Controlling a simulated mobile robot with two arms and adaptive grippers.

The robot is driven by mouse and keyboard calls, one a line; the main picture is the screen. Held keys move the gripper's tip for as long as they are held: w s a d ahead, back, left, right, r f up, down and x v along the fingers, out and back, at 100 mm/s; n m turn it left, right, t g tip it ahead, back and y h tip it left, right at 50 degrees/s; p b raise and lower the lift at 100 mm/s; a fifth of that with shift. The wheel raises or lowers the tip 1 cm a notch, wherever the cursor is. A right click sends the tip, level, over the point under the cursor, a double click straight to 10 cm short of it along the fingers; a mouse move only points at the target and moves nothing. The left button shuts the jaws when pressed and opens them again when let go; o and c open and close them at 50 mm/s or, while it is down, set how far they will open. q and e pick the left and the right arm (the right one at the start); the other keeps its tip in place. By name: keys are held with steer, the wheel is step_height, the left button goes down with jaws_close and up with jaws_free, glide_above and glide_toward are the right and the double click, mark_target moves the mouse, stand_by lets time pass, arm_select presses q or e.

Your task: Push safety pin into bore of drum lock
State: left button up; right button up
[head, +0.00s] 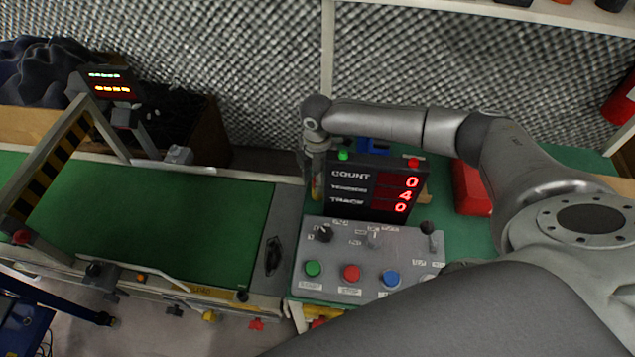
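My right arm comes in from the right and reaches across behind the counter display. My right gripper (316,170) points down just left of the display, over the green bench top. Its fingers are small and dark here, and I cannot tell whether they are open or shut. My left gripper is not in view.
The counter display (372,190) stands behind a grey control panel (345,285) with several buttons and knobs. A green conveyor belt (150,225) lies left, with a striped guard frame (55,160). A red bin (470,188) sits right of the display. Grey foam covers the back wall.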

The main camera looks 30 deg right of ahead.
jaws_close()
steer(key=shift+r, duration=0.15)
